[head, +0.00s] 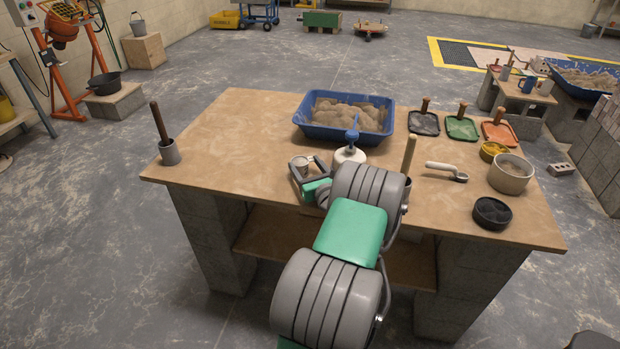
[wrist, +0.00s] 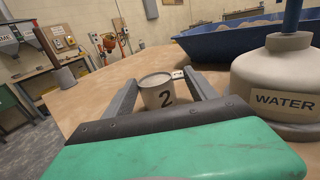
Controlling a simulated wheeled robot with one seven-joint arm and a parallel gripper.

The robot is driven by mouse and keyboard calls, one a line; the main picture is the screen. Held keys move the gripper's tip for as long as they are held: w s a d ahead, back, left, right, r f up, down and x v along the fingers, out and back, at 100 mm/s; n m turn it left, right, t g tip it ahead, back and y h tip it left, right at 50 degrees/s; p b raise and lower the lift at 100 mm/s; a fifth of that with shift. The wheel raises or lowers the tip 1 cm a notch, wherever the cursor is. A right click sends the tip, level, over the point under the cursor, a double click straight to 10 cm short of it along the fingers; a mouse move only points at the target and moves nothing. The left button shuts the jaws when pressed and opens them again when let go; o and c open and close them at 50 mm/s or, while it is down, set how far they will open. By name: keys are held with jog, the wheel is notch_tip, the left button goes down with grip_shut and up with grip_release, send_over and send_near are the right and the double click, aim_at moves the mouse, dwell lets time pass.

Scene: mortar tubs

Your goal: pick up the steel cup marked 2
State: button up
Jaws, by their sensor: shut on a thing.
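The steel cup marked 2 (wrist: 158,95) is upright between the two fingers of my gripper (wrist: 160,82) in the wrist view, with its black 2 facing me. In the head view the cup (head: 300,163) is small and partly hidden by my gripper (head: 307,167), near the front edge of the workbench. My gripper is shut on the cup. I cannot tell whether the cup's base touches the bench top.
A white WATER bottle (wrist: 285,75) with a blue top stands close on the right. Behind is a blue tub (head: 350,134) of sand. A grey pot (head: 170,153) with a brown handle is at the left corner. The bench top (head: 230,130) is clear to the left.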

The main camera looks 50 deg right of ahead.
jog(key=c, duration=0.6)
jog(key=shift+r, duration=0.1)
